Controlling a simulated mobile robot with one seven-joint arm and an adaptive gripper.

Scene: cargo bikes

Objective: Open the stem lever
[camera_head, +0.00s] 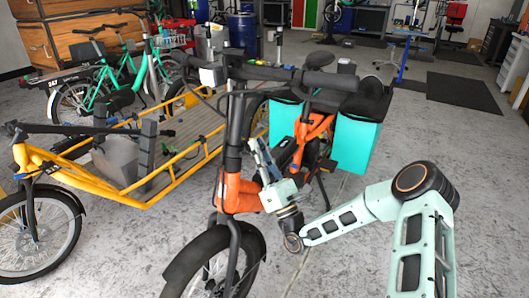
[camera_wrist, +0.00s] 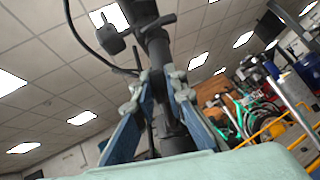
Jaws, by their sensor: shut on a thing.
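The orange cargo bike (camera_head: 240,194) stands in front of me, with a black handlebar stem (camera_head: 234,125) rising from its orange head tube. My gripper (camera_head: 257,147) is at the right side of the stem, fingers pointing up. In the wrist view my gripper's fingers (camera_wrist: 158,78) are close together on a dark part at the stem (camera_wrist: 160,47). This part appears to be the stem lever, mostly hidden by the fingers, so its angle cannot be told.
Turquoise bags (camera_head: 352,145) hang at the bike's rear. A yellow cargo bike (camera_head: 150,200) stands at left, and green bikes (camera_head: 115,75) behind. The floor (camera_head: 440,135) at right is mostly clear.

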